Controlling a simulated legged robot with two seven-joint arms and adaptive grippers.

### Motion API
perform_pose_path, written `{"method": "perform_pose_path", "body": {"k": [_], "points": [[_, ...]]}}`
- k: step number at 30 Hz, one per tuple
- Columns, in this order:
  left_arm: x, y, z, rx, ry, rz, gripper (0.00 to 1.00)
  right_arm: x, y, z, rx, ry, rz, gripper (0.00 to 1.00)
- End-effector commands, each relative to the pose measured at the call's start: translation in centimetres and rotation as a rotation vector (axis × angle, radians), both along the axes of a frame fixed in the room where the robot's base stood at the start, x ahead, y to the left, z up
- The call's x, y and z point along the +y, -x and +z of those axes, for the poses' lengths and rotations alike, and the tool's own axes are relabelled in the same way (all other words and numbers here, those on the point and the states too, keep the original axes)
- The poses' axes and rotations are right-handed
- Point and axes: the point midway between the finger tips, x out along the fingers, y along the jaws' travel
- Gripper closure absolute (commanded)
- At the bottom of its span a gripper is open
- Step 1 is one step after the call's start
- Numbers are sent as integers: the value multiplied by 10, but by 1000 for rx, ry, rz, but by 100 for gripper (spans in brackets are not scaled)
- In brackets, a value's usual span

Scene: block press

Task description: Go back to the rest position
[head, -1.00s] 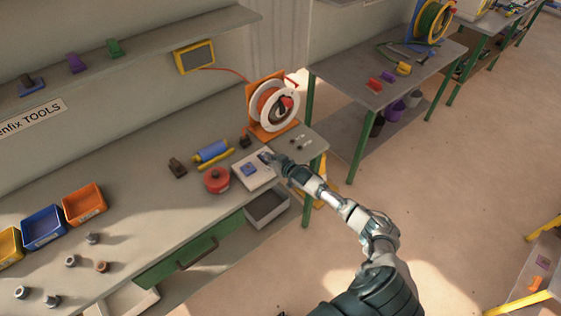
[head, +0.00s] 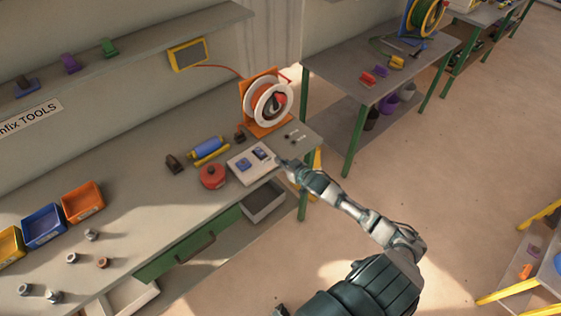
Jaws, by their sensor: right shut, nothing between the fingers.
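My right gripper (head: 283,163) is shut and empty. It is just off the right edge of a pale square plate near the front right of the workbench. The pale plate (head: 240,177) carries two small blue blocks, a left one (head: 243,164) and a right one (head: 259,154). My right arm comes up from the bottom right of the head view. My left gripper is not in the view.
A red round object (head: 212,176) stands left of the plate, with a blue roller (head: 207,149) behind it. An orange cable reel (head: 268,100) stands at the bench's back right.

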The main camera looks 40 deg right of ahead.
Motion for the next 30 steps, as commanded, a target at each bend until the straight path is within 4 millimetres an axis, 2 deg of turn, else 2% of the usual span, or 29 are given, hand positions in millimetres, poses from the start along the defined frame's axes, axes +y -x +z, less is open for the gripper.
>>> {"method": "perform_pose_path", "body": {"k": [11,14,17,20,21,24,26,27,29,30], "points": [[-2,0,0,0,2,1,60,0,0,-2,2,1,-2,100],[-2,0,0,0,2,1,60,-3,5,-22,31,5,-18,100],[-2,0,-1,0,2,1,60,-12,18,-73,102,17,-55,100],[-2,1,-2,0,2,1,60,-18,46,-147,211,40,-96,100],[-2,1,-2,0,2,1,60,-19,61,-177,259,53,-108,100],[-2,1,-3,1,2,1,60,-14,105,-251,382,78,-131,100],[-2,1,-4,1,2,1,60,-8,135,-292,458,94,-134,100],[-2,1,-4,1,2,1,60,-2,157,-318,510,103,-134,100],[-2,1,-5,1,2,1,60,9,191,-354,585,118,-128,100],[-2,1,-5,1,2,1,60,18,215,-376,635,126,-122,100]]}}
